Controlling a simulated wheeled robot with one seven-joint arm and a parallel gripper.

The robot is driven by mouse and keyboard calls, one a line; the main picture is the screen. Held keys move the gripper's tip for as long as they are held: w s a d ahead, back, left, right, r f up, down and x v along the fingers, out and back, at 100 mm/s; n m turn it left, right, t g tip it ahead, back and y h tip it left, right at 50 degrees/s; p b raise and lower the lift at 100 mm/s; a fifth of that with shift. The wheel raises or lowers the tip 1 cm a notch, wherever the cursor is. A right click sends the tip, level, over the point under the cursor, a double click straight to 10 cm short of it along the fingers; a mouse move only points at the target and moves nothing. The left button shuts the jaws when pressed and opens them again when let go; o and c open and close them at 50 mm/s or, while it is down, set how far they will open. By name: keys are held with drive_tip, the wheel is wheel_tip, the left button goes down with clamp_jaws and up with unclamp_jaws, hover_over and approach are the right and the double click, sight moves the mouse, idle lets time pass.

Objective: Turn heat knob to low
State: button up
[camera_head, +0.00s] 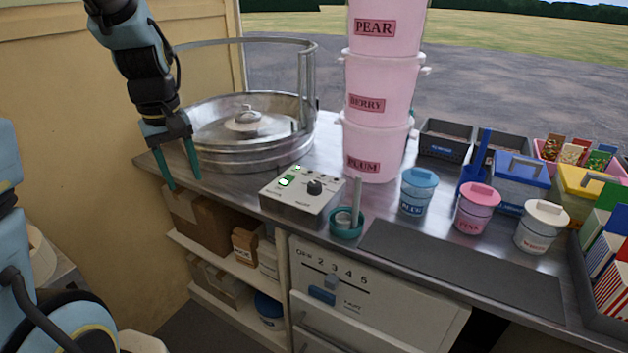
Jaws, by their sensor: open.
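A small grey control box (294,207) sits on the metal counter near its front edge. A round black knob (314,187) is on its top at the right, with small lettering too small to read. Green lit switches (285,182) are on the box to the left of the knob. My gripper (183,183) is open and empty, pointing down at the counter's left end, to the left of the box and apart from it.
A round metal candyfloss pan (250,135) stands behind the gripper. A teal cup with a stick (346,222) is close to the box's right. Stacked pink buckets (376,150) and lidded tubs (418,190) stand farther right. A dark mat (465,268) lies along the front.

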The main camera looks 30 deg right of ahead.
drive_tip(key=o, duration=0.3)
drive_tip(key=shift+n+g, duration=0.3)
drive_tip(key=shift+n, duration=0.4)
drive_tip(key=d, duration=1.1)
drive_tip(key=d+r, duration=0.1)
drive_tip(key=d, duration=0.4)
drive_tip(key=shift+w+d, duration=0.15)
drive_tip(key=shift+d, duration=0.15)
drive_tip(key=n, duration=0.1)
approach(314, 184)
drive_tip(key=f+p, duration=0.1)
drive_tip(key=f, duration=0.2)
drive_tip(key=f+p, duration=0.1)
drive_tip(key=f, duration=0.2)
drive_tip(key=f+p, duration=0.1)
drive_tip(key=f, duration=0.2)
drive_tip(key=shift+w+d, duration=0.15)
drive_tip(key=shift+d, duration=0.2)
drive_tip(key=shift+c, duration=0.2)
clamp_jaws()
